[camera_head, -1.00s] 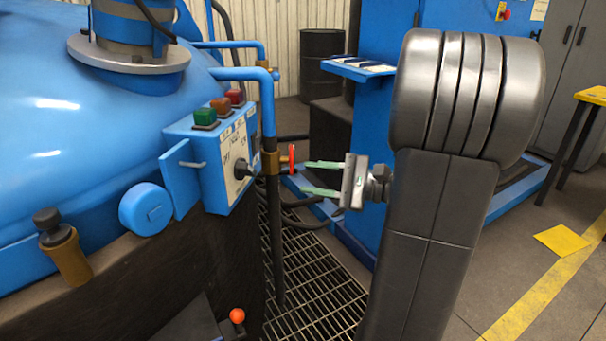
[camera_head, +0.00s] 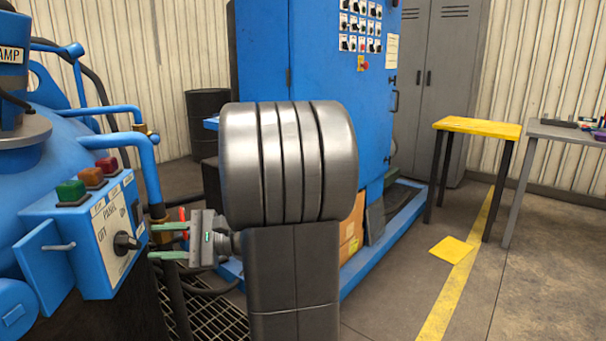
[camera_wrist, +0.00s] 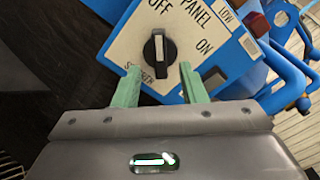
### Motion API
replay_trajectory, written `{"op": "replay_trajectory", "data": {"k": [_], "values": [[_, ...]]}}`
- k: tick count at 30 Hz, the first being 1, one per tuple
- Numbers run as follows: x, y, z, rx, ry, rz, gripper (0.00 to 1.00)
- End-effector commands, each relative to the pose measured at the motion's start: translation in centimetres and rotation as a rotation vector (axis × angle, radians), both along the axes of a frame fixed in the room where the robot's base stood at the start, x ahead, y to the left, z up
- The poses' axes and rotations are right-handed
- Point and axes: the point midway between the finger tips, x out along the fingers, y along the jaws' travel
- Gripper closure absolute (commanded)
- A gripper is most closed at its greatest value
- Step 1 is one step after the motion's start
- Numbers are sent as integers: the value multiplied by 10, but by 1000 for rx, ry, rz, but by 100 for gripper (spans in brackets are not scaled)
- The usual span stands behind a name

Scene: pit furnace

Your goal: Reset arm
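My gripper (camera_head: 151,241) is at the end of my grey arm, which stands upright in the middle of the head view. Its two pale green fingers point left toward the blue control box (camera_head: 88,237). The fingers are apart, with nothing between them. In the wrist view the gripper (camera_wrist: 160,68) faces the control panel (camera_wrist: 190,40) of that box. The black selector knob (camera_wrist: 155,52), between the OFF and ON labels, shows just beyond the fingertips. The fingers appear clear of it. The knob also shows in the head view (camera_head: 125,242).
A blue pipe (camera_head: 150,170) with a red-handled valve rises close to the gripper. A tall blue cabinet (camera_head: 330,60) stands behind my arm. A yellow table (camera_head: 478,126) and a grey table (camera_head: 560,133) stand at right. Open floor lies at front right.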

Motion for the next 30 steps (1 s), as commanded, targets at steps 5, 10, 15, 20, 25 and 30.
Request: {"op": "replay_trajectory", "data": {"k": [5,10,15,20,25,30], "values": [[-4,29,-1,1,-1,4,62],[-7,47,-1,-1,0,2,62],[-7,55,0,0,0,1,62],[-7,55,0,-1,8,0,62],[-7,54,0,-1,8,0,62],[-5,48,0,-2,2,-3,62]]}}
